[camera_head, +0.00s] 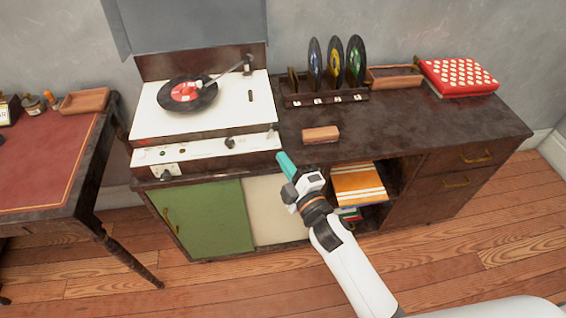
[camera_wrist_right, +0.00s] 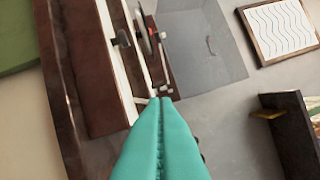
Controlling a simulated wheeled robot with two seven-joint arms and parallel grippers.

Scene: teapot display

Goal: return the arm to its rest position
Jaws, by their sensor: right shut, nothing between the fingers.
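My right gripper (camera_head: 284,160) has teal fingers and reaches up from the lower right in the head view. It is in front of the dark cabinet (camera_head: 440,125), close to the right front corner of the white record player (camera_head: 205,125). Its teal fingers also show in the right wrist view (camera_wrist_right: 160,130), pressed together with nothing between them. I cannot tell whether the fingertips touch anything. My left gripper is in neither view.
A black record with a red label (camera_head: 187,93) lies on the player. A small brick-coloured block (camera_head: 320,135) sits on the cabinet top, near a rack of upright records (camera_head: 325,98). A red dotted box (camera_head: 458,76) stands at the right. A desk (camera_head: 50,160) is at the left.

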